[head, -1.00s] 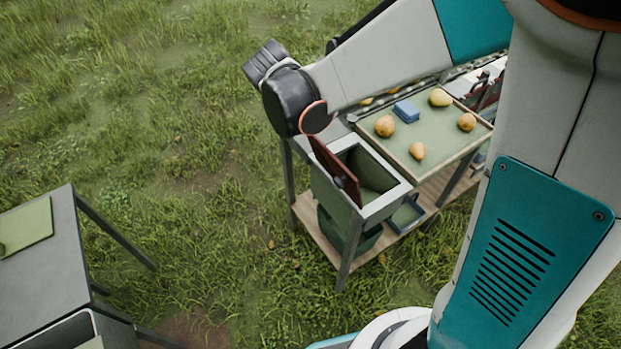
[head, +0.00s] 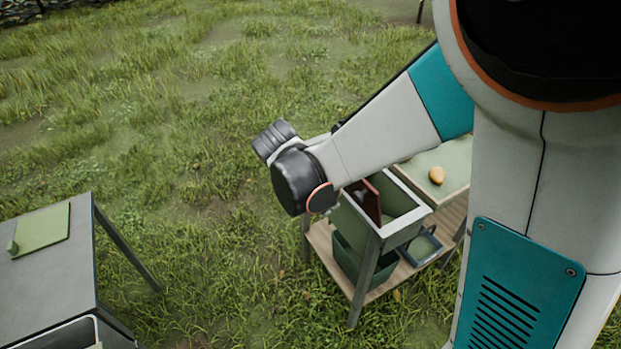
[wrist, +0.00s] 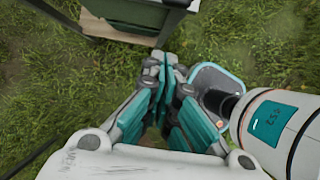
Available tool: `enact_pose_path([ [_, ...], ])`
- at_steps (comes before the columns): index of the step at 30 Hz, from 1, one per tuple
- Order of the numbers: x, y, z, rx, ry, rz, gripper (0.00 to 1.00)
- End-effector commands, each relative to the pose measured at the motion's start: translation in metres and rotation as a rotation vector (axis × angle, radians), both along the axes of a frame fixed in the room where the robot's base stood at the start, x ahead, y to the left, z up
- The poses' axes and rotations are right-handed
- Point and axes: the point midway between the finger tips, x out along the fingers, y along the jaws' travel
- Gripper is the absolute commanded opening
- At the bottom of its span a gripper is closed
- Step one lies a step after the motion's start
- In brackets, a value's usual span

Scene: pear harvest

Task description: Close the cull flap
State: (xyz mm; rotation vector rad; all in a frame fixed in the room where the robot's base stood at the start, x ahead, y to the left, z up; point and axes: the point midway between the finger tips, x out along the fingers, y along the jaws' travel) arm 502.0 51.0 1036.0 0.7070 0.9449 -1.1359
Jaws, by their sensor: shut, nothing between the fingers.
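The cull flap (head: 371,205) is a red-brown panel with a pale fitting on it. It stands tilted up at the left side of the green bin's opening, partly hidden by my arm. The bin (head: 413,222) has a pale rim and its opening is uncovered. My gripper (wrist: 165,70) shows in the wrist view with its teal and grey fingers together and nothing between them. It is over grass, apart from the green box side (wrist: 140,14) at the top. My gripper is hidden in the head view.
The bin is on a stand with a wooden lower shelf (head: 325,240), holding a dark green crate (head: 347,262) and a small tray (head: 420,247). A sorting tray with a pear (head: 436,175) is behind. A grey table (head: 45,270) stands left; grass lies between.

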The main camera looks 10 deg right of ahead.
Motion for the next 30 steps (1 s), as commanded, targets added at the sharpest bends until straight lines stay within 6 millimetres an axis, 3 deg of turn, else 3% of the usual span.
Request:
enact_pose_path([
  [3,0.003,-0.009,-0.024,0.000,0.000,-0.002,0.00],
  [12,0.013,-0.042,-0.010,0.000,-0.001,-0.002,0.00],
  [30,0.015,-0.049,-0.007,0.015,0.003,-0.002,0.00],
])
